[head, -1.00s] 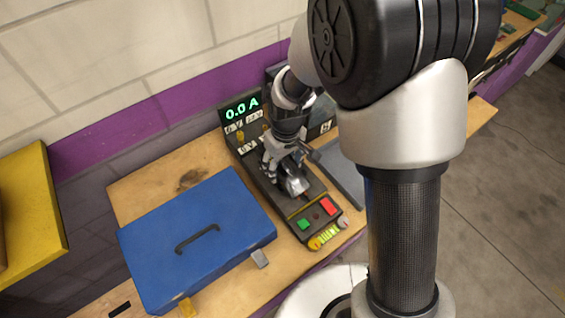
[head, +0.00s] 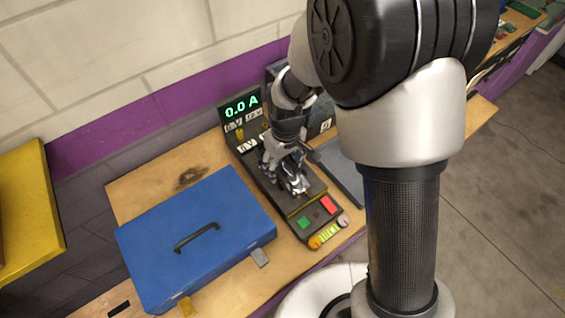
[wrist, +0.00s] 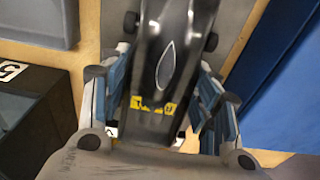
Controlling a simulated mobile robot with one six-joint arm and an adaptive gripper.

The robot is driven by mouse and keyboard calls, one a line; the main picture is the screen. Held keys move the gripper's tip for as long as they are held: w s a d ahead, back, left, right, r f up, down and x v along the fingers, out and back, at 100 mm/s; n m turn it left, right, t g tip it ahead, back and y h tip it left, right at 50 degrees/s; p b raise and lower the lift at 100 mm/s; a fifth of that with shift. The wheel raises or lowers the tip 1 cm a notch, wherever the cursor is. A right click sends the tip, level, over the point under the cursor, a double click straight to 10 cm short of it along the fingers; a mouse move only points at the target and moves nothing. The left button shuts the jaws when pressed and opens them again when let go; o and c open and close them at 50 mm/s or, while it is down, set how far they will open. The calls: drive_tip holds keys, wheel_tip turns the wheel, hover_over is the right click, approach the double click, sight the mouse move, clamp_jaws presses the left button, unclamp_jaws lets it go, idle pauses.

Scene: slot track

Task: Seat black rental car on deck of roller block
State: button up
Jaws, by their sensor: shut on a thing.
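The black rental car (wrist: 168,55) has a glossy dark body and a yellow label near its end, and fills the middle of the wrist view. My gripper (wrist: 163,95) is shut on it, with a blue-padded finger along each side. In the head view the car (head: 294,181) shows beneath my gripper (head: 282,167), over the roller block (head: 296,209). The roller block is a dark unit with a lit 0.0 A display at its back. The deck is mostly hidden under the car and gripper. I cannot tell whether the car touches it.
A closed blue case (head: 195,240) with a black handle lies to the left of the block on the wooden bench. Green (head: 304,223) and red (head: 328,204) buttons sit at the block's front. A grey flat tray (head: 343,172) lies to the right.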

drive_tip(key=shift+f, duration=0.15)
drive_tip(key=o, duration=1.2)
drive_tip(key=shift+o, duration=0.2)
drive_tip(key=shift+r+p, duration=3.65)
drive_tip(key=shift+r, duration=1.4)
